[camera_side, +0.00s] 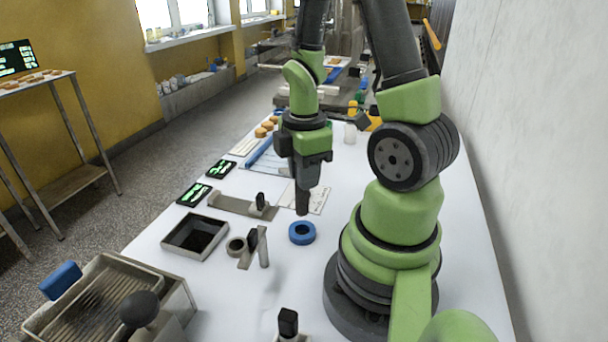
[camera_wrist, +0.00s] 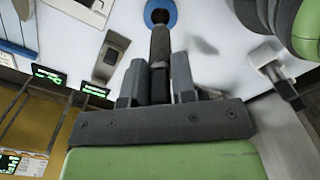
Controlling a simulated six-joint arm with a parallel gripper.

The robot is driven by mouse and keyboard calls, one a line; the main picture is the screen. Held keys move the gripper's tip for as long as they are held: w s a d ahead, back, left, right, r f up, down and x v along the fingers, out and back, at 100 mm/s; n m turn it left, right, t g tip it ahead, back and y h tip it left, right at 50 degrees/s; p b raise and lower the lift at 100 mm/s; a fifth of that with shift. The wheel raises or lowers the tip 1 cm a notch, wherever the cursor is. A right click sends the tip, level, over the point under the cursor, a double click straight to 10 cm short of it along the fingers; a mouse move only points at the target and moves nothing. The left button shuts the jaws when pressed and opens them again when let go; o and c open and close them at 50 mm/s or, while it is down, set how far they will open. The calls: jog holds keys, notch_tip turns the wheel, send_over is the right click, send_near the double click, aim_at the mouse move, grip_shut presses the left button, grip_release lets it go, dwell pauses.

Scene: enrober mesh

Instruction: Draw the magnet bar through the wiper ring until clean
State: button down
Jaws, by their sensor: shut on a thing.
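My gripper (camera_side: 302,190) points down over the white table and is shut on a dark upright rod (camera_side: 302,205), which I take as the magnet bar. In the wrist view, my gripper (camera_wrist: 157,82) has a finger on each side of the black grip of the magnet bar (camera_wrist: 159,45). The blue ring (camera_side: 302,233), which looks like the wiper ring, lies flat on the table just below the bar's tip. In the side view a small gap shows between them. In the wrist view, the bar's far end overlaps the blue ring (camera_wrist: 174,14), so its hole is partly hidden.
A metal sieve box (camera_side: 180,300) is at front left. Two small displays (camera_side: 193,195) lie at the left edge.

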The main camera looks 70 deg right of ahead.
aim_at(304, 221)
dwell(0.3)
jog(key=shift+r, duration=0.35)
jog(key=shift+f, duration=0.1)
jog(key=shift+f, duration=5.85)
jog(key=shift+r, duration=5.65)
